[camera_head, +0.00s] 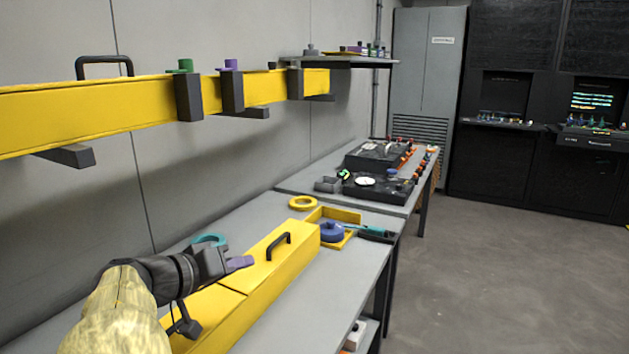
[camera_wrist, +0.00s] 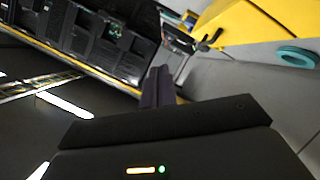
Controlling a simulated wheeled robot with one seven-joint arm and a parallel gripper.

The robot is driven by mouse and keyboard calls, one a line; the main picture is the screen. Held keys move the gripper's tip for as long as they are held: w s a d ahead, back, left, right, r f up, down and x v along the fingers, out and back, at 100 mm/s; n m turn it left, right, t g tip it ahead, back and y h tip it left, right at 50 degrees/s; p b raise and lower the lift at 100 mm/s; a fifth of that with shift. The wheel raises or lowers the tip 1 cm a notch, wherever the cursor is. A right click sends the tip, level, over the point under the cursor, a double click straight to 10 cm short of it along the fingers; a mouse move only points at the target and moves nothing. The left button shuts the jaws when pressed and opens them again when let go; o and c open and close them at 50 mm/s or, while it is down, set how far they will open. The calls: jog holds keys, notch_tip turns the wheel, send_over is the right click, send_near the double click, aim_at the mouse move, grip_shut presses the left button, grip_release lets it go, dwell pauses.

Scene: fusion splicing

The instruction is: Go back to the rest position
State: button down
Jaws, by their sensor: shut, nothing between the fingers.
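My gripper (camera_head: 240,263) is at the lower left in the head view, above the long yellow case (camera_head: 270,272) on the grey bench (camera_head: 345,282). Its purple-grey fingers are shut together with nothing between them. In the wrist view the closed fingers (camera_wrist: 156,88) point up the middle of the picture, clear of any object. My forearm covers part of the case's near end.
A teal ring (camera_head: 209,240) lies behind my gripper. A yellow ring (camera_head: 303,202) and a yellow tray (camera_head: 334,214) with a blue round piece (camera_head: 332,231) sit farther along. A yellow beam (camera_head: 130,104) runs along the wall above. Open floor (camera_head: 500,270) lies right.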

jog(key=d+f+g+y+b, duration=0.35)
jog(key=d+f+g, duration=0.35)
jog(key=d+f, duration=1.05)
jog(key=s+d+f+g+y+b, duration=0.2)
jog(key=s+d+f+y+b, duration=0.4)
jog(key=s+d+f, duration=0.75)
notch_tip(320, 180, up, 33)
jog(key=s+a+p, duration=0.2)
jog(key=p, duration=3.2)
jog(key=shift+r+m, duration=0.15)
jog(key=shift+m, duration=0.15)
jog(key=shift+s+h, duration=0.1)
jog(key=shift+h, duration=0.15)
